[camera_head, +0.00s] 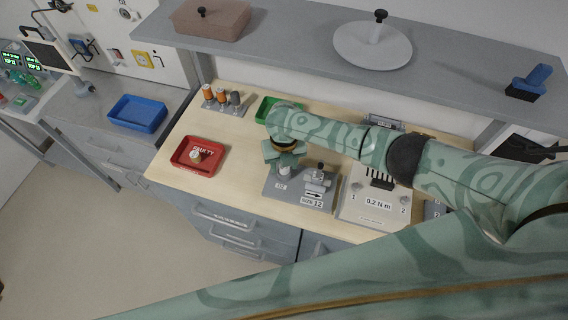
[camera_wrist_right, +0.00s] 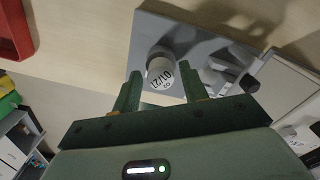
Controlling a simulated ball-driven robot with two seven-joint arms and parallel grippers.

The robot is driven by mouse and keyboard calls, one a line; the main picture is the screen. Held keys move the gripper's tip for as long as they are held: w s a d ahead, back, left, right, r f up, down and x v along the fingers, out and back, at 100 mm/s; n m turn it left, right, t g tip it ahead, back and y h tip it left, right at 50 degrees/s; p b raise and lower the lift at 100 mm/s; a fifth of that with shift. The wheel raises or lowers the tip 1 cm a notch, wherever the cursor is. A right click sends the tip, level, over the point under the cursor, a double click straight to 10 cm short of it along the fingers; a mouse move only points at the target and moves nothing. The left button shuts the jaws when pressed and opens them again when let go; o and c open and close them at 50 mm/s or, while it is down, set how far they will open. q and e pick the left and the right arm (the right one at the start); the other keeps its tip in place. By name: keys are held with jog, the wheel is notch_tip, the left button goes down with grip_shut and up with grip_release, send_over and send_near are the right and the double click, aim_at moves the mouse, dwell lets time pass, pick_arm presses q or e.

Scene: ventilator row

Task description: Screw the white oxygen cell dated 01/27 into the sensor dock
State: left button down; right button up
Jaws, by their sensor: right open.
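The white oxygen cell (camera_wrist_right: 160,68) stands on the grey plate of the sensor dock (camera_wrist_right: 205,40), and its printed date looks like 01/27, though the last digit is hard to read. In the head view the dock plate (camera_head: 305,195) carries an arrow and a SIZE 12 label, and the cell (camera_head: 284,170) shows under my right gripper (camera_head: 285,160). My right gripper is open, pointing down, with its fingers (camera_wrist_right: 161,84) on either side of the cell and a gap visible. I cannot tell how deep the cell sits. My left gripper is out of view.
A red tray (camera_head: 178,164) labelled FAULTY holds a white item. A green tray (camera_head: 262,109) and a rack of small cylinders (camera_head: 222,98) stand behind. A 0.2 N m unit (camera_head: 375,217) is right of the dock. A grey shelf (camera_head: 300,45) overhangs the bench.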

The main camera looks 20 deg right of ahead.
jog(key=n+b, duration=0.1)
jog(key=n, duration=0.3)
jog(key=shift+f+b, duration=0.15)
jog(key=shift+b, duration=0.2)
jog(key=n+b, duration=0.1)
jog(key=n, duration=0.2)
jog(key=shift+n, duration=1)
